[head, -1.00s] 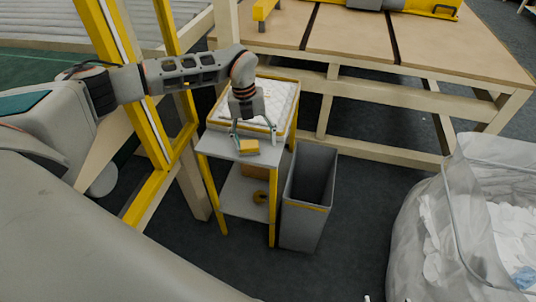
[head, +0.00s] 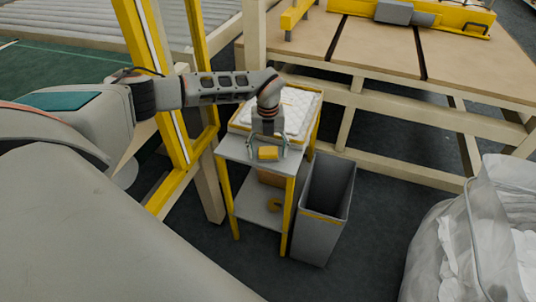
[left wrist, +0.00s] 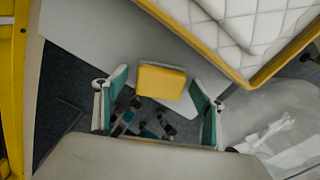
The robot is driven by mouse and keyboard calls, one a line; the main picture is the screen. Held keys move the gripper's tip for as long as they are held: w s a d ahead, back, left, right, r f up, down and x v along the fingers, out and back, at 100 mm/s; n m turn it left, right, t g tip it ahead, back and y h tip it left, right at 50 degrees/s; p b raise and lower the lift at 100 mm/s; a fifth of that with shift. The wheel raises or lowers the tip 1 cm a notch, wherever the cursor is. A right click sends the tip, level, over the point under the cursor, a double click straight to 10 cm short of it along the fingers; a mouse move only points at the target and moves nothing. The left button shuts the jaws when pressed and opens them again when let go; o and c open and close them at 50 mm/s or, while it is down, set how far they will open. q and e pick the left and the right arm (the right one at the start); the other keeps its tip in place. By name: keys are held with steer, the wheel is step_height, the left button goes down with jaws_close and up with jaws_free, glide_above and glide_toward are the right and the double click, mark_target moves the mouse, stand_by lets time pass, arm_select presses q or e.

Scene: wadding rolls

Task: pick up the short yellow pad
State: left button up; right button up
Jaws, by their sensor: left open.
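The short yellow pad (head: 268,154) lies on the grey top of a small yellow-legged stand (head: 232,150), near its front edge. In the left wrist view the pad (left wrist: 161,81) shows as a yellow block between my fingers. My left gripper (head: 268,144) points down at the pad with its fingers spread, one to each side. In the left wrist view the open left gripper (left wrist: 159,90) has green-lined fingers, and gaps show between them and the pad. My right gripper is not in view.
A yellow-edged tray with a white quilted piece (head: 298,108) sits right behind the pad on the stand. A tall grey bin (head: 322,215) stands to the right of the stand. A yellow post (head: 165,110) rises at left. A clear bag of white wadding (head: 480,240) is at right.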

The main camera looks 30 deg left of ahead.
mark_target(270, 153)
arm_select(q)
steer(key=c, duration=1.3)
steer(key=shift+r, duration=0.1)
step_height(270, 153, up, 20)
steer(key=shift+p, duration=0.8)
steer(key=s+d+n, duration=0.4)
steer(key=n, duration=0.5)
steer(key=s+d+n, duration=0.4)
steer(key=n, duration=0.6)
steer(key=s+d+f+n, duration=0.1)
steer(key=s+d+n, duration=0.4)
steer(key=n, duration=0.4)
steer(key=shift+s+n, duration=0.1)
steer(key=shift+n, duration=0.3)
